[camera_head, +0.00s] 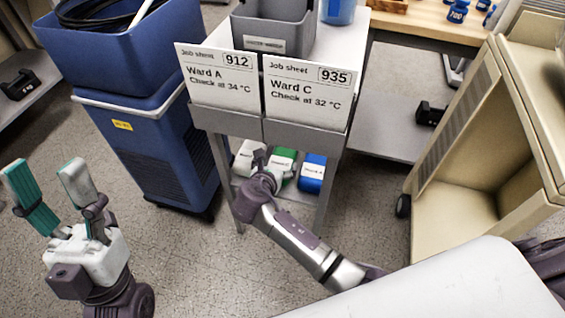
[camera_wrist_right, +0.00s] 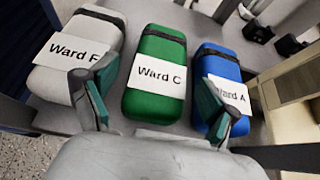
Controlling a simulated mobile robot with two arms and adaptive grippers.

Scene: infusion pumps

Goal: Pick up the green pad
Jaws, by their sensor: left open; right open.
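The green pad (camera_wrist_right: 158,52) lies on the lower shelf of the small grey stand, with a white "Ward C" label on it. It shows partly in the head view (camera_head: 284,158), behind my right gripper. A white pad (camera_wrist_right: 72,88) labelled Ward F, last letter partly unclear, lies to its left. A blue pad (camera_wrist_right: 222,66) labelled Ward A lies to its right. My right gripper (camera_wrist_right: 150,98) is open and empty, its fingers spread either side of the green pad's near end; contact cannot be told. My left gripper (camera_head: 42,190) is open and empty, held away at the far left.
Job sheets for Ward A (camera_head: 217,75) and Ward C (camera_head: 308,95) hang on the stand's front above the shelf. A blue cart (camera_head: 150,150) stands left and a beige cabinet (camera_head: 470,180) right. The stand's legs (camera_head: 325,190) flank the shelf opening.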

